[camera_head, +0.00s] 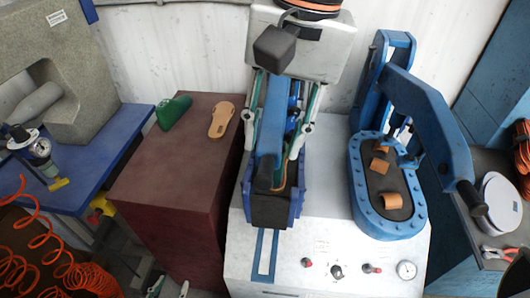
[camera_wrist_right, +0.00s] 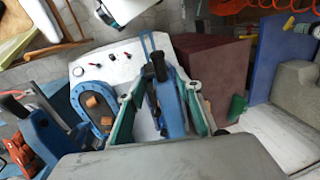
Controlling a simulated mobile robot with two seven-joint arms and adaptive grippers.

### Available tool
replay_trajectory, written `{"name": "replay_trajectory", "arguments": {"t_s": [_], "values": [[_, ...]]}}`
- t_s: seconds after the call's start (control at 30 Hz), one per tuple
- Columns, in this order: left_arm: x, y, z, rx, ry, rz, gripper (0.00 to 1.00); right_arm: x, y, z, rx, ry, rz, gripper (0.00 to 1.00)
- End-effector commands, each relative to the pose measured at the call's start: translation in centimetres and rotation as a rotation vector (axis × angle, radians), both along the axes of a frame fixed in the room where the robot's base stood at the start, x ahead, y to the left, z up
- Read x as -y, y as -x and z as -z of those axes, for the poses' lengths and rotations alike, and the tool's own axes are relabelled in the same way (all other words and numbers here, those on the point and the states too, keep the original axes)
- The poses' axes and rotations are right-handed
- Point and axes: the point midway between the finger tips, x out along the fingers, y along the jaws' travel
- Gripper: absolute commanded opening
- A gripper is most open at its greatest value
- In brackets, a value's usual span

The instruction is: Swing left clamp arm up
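The left clamp arm (camera_head: 271,125) is a blue bar with a dark handle end (camera_head: 264,176), pointing toward the front of the white machine. It also shows in the right wrist view (camera_wrist_right: 171,105). How far it is tilted is hard to tell. My right gripper (camera_head: 272,143) comes from above with its green fingers apart, one on each side of the bar. In the right wrist view the fingers (camera_wrist_right: 158,88) also straddle it; contact cannot be made out. Only the tips of my left gripper (camera_head: 169,288) show at the bottom edge, apart and with nothing visible between them.
The right clamp arm (camera_head: 430,115) stands beside an oval blue base (camera_head: 402,230) holding orange-brown pieces. Knobs and a gauge (camera_head: 405,269) line the machine front. A brown cabinet (camera_head: 150,190) at left carries a green shoe last (camera_head: 174,111) and a tan sole (camera_head: 221,120).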

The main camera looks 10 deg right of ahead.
Motion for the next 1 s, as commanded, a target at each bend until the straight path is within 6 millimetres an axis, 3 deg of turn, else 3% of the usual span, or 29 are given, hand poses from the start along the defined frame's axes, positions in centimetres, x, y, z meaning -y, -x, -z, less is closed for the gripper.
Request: {"name": "replay_trajectory", "arguments": {"t_s": [0.2, 0.4, 0.77, 0.9, 1.0], "values": [[0.0, 1.1, 1.0, -0.026, -0.003, 0.001, 0.4, -0.5, -0.1, 3.5, -0.005, 0.003, -0.002, 0.34], [0.0, 0.6, 0.6, -0.018, -0.003, 0.0, 0.4, -0.8, -0.2, 5.6, -0.002, 0.001, -0.002, 0.34], [-0.1, 0.2, 0.3, -0.008, -0.003, -0.002, 0.4, -0.9, -0.3, 6.3, -0.002, 0.0, 0.0, 0.34], [-0.1, 0.2, 0.3, -0.008, -0.002, -0.002, 0.4, -0.9, -0.3, 6.2, -0.002, 0.0, 0.0, 0.03], [-0.1, 0.2, 0.3, -0.009, -0.003, -0.003, 0.4, -0.9, -0.3, 6.2, -0.002, 0.0, 0.0, 0.0]]}}
